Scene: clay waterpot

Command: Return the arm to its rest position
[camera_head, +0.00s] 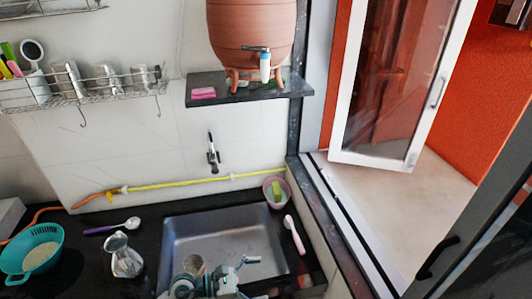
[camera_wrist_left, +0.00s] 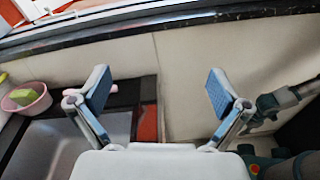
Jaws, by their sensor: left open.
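My left gripper shows in the left wrist view (camera_wrist_left: 160,92), its two blue-padded fingers spread wide apart with nothing between them. The head view shows grey-teal parts of mine (camera_head: 226,283) low in the picture, over the front of the sink (camera_head: 220,240). More grey-teal parts of mine show at the right of the wrist view (camera_wrist_left: 280,100). I cannot tell whether they include my right gripper's fingers.
A clay waterpot (camera_head: 250,35) stands on a dark wall shelf (camera_head: 240,101). A pink bowl (camera_head: 286,188) with a green sponge (camera_head: 276,190) and a pink-handled utensil (camera_head: 294,234) lie by the sink. A metal jug (camera_head: 122,256) and teal colander (camera_head: 30,250) stand left.

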